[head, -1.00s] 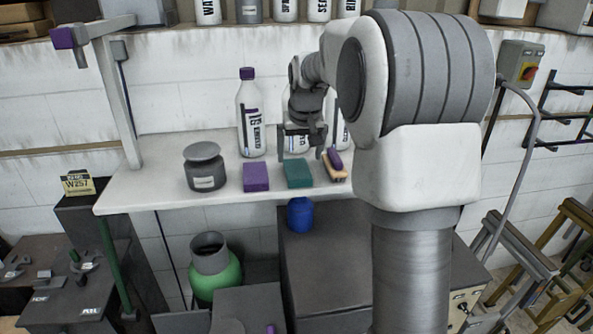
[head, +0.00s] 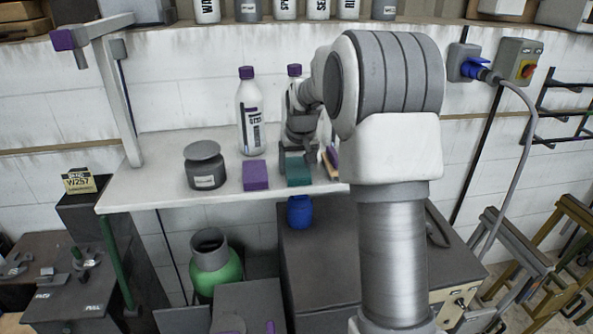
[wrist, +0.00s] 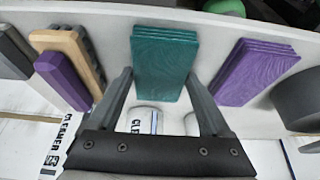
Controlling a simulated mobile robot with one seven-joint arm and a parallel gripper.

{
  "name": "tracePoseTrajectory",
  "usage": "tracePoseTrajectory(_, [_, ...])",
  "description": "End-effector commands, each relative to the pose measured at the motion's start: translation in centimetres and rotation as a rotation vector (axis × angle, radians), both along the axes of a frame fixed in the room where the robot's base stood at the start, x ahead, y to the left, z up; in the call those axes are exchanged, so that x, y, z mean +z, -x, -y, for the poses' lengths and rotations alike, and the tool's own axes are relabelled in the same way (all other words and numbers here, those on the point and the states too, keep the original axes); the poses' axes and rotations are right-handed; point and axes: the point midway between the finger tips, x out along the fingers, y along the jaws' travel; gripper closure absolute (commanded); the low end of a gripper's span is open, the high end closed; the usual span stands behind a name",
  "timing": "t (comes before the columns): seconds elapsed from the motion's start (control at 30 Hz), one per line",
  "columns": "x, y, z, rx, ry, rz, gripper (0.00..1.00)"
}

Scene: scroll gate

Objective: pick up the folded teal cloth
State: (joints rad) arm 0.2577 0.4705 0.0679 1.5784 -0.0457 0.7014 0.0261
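The folded teal cloth (head: 298,172) lies flat near the front edge of the white shelf. In the wrist view the teal cloth (wrist: 165,58) is a layered stack at the top centre. My gripper (head: 297,160) is low over the cloth in the head view and hides part of it. In the wrist view my gripper (wrist: 159,76) is open, with one finger on each side of the cloth's near part. I see gaps between the fingers and the cloth, and nothing is held.
A purple folded cloth (head: 255,175) lies left of the teal one, and a wooden brush (head: 332,162) is close on its right. A grey pot (head: 204,166) and a white bottle (head: 250,112) stand on the shelf (head: 150,190). Another bottle is partly hidden behind my arm.

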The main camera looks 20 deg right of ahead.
Motion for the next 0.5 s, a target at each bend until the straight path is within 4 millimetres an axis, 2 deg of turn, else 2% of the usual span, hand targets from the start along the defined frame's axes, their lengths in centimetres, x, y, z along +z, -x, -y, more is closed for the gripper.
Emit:
tracePoseTrajectory(0.03, [0.02, 0.01, 0.00, 0.000, 0.000, 0.000, 0.29])
tracePoseTrajectory(0.3, [0.05, 0.00, 0.00, 0.000, 0.000, 0.001, 0.75])
tracePoseTrajectory(0.5, [0.09, -0.01, 0.00, 0.000, 0.000, 0.001, 0.75])
